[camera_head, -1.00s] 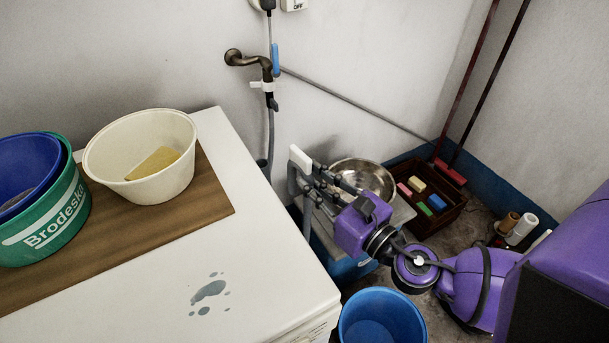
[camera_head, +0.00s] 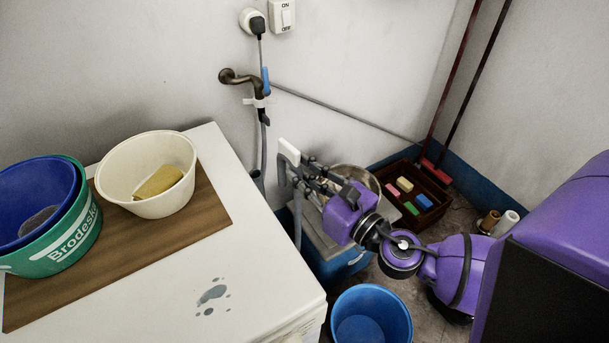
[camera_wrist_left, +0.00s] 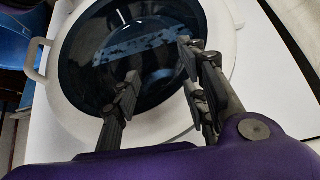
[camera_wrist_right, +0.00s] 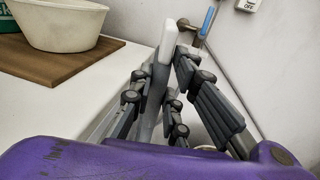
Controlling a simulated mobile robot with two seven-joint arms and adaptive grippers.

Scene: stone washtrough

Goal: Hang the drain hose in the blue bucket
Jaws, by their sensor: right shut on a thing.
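The drain hose is a grey tube (camera_wrist_right: 148,112) with a white end piece (camera_head: 289,151), which also shows in the right wrist view (camera_wrist_right: 168,42). My right gripper (camera_head: 308,178) is shut on the hose, beside the washing machine's right edge. The white end stands up above the fingers. The blue bucket (camera_head: 388,307) stands on the floor at the bottom of the head view, below and right of my right gripper. It looks empty; its lower part is cut off. My left gripper (camera_wrist_left: 160,72) is open and empty in front of the machine's round door (camera_wrist_left: 130,50); it is outside the head view.
The white washing machine (camera_head: 265,275) carries a brown board (camera_head: 212,205), a cream tub (camera_head: 150,195) with a sponge, and a dark blue tub in a green one (camera_head: 70,245). A tap (camera_head: 245,80) is on the wall. A steel bowl and a brown crate (camera_head: 437,205) lie behind my gripper.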

